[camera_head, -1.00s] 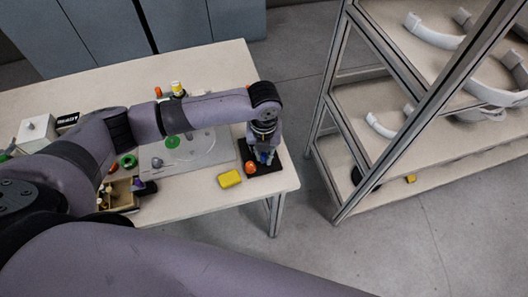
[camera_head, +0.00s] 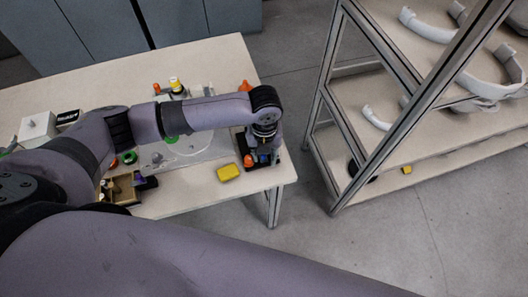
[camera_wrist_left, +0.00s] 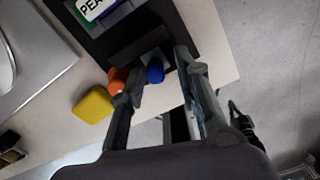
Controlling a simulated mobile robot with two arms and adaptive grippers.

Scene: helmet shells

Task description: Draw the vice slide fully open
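The vice appears as a dark block on a black base (camera_wrist_left: 180,25) at the table's right front corner; its slide is hard to make out. A blue knob (camera_wrist_left: 155,72) with a light grey block beside it shows at its near side in the left wrist view. An orange piece (camera_wrist_left: 118,80) lies left of it, also seen in the head view (camera_head: 248,161). My left gripper (camera_wrist_left: 158,70) is open, its two fingers apart with the blue knob showing between them; I cannot tell whether they touch it. In the head view the left gripper (camera_head: 264,148) hides most of the vice. My right gripper is out of view.
A yellow block (camera_head: 228,172) lies left of the base, near the table's front edge. A small wooden tray (camera_head: 122,190) with loose pieces stands farther left. A shelf rack (camera_head: 372,150) with white shells stands to the right, across a floor gap.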

